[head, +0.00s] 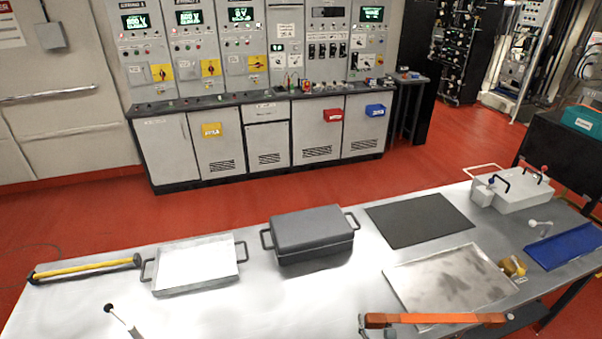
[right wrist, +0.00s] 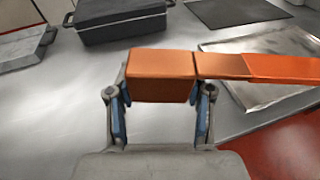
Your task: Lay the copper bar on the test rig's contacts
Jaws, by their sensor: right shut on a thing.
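The copper bar (head: 435,319) is long and mostly orange, with a browner stretch along it. It lies roughly level across the bottom right of the head view. My right gripper (head: 376,325) is shut on its left end. In the right wrist view the gripper (right wrist: 161,95) has a finger on each side of the bar's thick orange end block (right wrist: 161,76); the rest runs off to the right. A pale box (head: 515,193) with dark handles and red and blue knobs stands at the table's back right; it may be the test rig. Its contacts are unclear.
The metal table (head: 210,313) holds a shallow tray (head: 155,291), a dark lidded case (head: 312,232), a black mat (head: 420,220), a stained metal plate (head: 450,278), a blue tray (head: 568,246) and a yellow-handled tool (head: 85,267). The bar's middle overlaps the plate's front edge in view.

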